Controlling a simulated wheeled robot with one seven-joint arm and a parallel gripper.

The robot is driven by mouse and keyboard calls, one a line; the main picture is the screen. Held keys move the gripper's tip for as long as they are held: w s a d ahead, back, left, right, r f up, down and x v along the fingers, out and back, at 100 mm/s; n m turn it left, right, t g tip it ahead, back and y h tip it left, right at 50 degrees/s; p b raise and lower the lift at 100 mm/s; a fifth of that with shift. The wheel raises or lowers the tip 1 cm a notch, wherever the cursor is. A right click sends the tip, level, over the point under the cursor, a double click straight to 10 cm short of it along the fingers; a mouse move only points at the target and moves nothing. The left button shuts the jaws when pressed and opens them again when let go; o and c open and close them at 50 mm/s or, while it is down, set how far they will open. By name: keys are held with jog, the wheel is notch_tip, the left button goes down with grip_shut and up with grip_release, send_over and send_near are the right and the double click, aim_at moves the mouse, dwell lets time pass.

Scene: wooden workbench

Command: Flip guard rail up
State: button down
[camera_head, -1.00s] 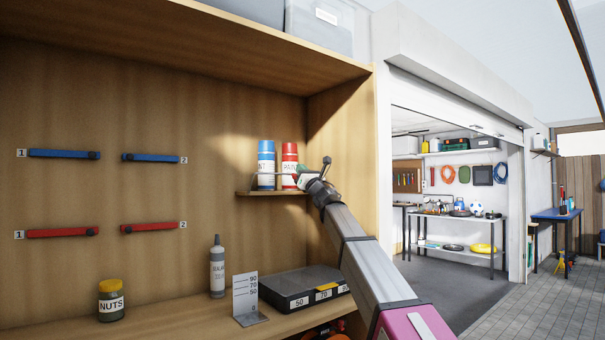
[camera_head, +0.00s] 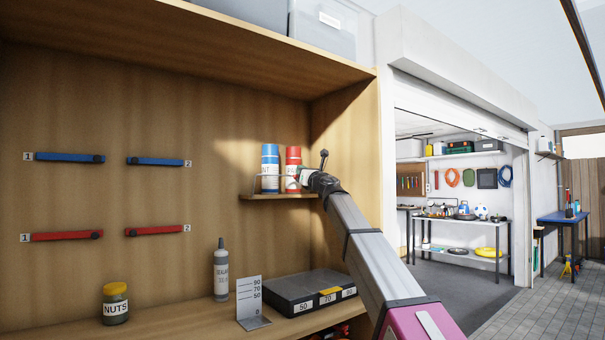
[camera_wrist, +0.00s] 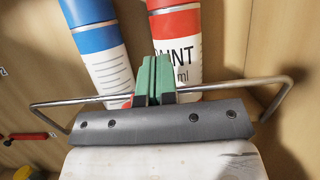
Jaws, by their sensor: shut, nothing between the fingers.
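The guard rail is a thin bent metal wire (camera_head: 256,177) at the front of the small shelf (camera_head: 262,196). In the head view it stands above the shelf edge, across the lower part of the cans. In the wrist view the rail (camera_wrist: 62,102) spans most of the width and bends back at both ends. My gripper (camera_wrist: 152,62) has its green fingers shut together with nothing between them. The fingers cross the middle of the rail, close to it; contact cannot be told. In the head view my gripper (camera_head: 301,173) is at the shelf's right end, partly hidden by my wrist.
A blue-topped can (camera_head: 270,160) and a red-topped can (camera_head: 293,158) stand upright on the shelf behind the rail. The cabinet side wall (camera_head: 345,135) is close on the right. Below are a black case (camera_head: 290,288), a bottle (camera_head: 221,270) and a nuts jar (camera_head: 115,305).

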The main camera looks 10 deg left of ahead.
jog(key=shift+w+a+r+g+h, duration=0.15)
jog(key=shift+w+a+g+h, duration=0.25)
jog(key=shift+g, duration=0.2)
dwell(0.6)
